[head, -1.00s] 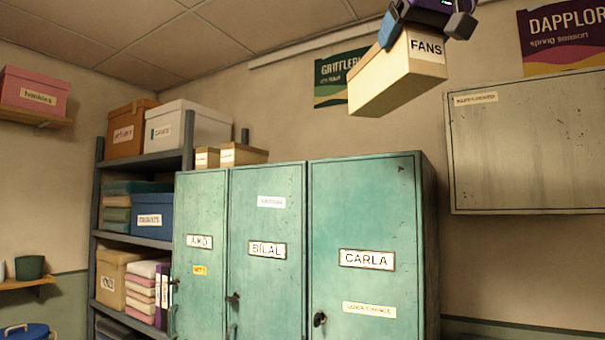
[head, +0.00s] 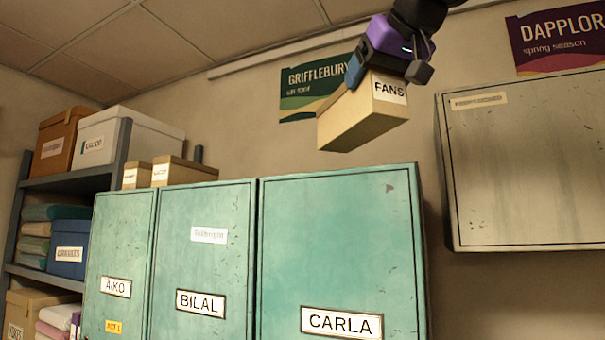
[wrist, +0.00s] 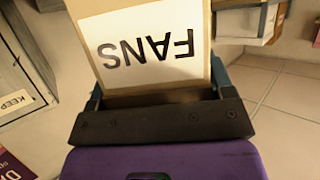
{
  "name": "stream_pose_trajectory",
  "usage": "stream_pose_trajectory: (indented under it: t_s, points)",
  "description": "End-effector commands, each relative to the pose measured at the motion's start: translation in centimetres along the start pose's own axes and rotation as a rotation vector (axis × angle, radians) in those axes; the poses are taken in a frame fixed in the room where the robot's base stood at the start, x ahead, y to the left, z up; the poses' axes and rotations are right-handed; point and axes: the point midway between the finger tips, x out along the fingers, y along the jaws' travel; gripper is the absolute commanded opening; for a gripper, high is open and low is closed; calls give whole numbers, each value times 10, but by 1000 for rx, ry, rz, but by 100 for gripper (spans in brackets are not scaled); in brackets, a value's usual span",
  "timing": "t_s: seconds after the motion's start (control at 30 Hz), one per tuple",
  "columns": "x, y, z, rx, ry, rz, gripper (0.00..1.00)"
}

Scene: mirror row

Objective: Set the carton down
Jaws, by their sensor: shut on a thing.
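The carton (head: 352,122) is a tan box with a white label reading FANS. It hangs in the air above the top of the CARLA locker (head: 335,250), with a gap between its underside and the locker top. My gripper (head: 374,85), purple and dark with blue fingers, is shut on the carton near its labelled end. In the wrist view the carton's FANS label (wrist: 150,45) appears upside down between the fingers. The carton's far end is out of the wrist view. The locker's top surface is hidden from this low angle.
Two small boxes (head: 176,172) stand at the left, beyond the AIKO and BILAL lockers. A shelf unit (head: 60,180) with larger boxes is farther left. A wall cabinet (head: 525,170) hangs to the right. Posters (head: 318,88) are on the wall behind.

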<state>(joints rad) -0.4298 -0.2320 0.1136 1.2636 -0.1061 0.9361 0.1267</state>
Motion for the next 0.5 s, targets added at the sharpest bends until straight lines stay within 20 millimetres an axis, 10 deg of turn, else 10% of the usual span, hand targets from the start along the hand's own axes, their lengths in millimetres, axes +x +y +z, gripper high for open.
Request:
stream_pose_trajectory:
  t_s: [0.5]
  points:
    - [97,31,-28,0,-2,0,39]
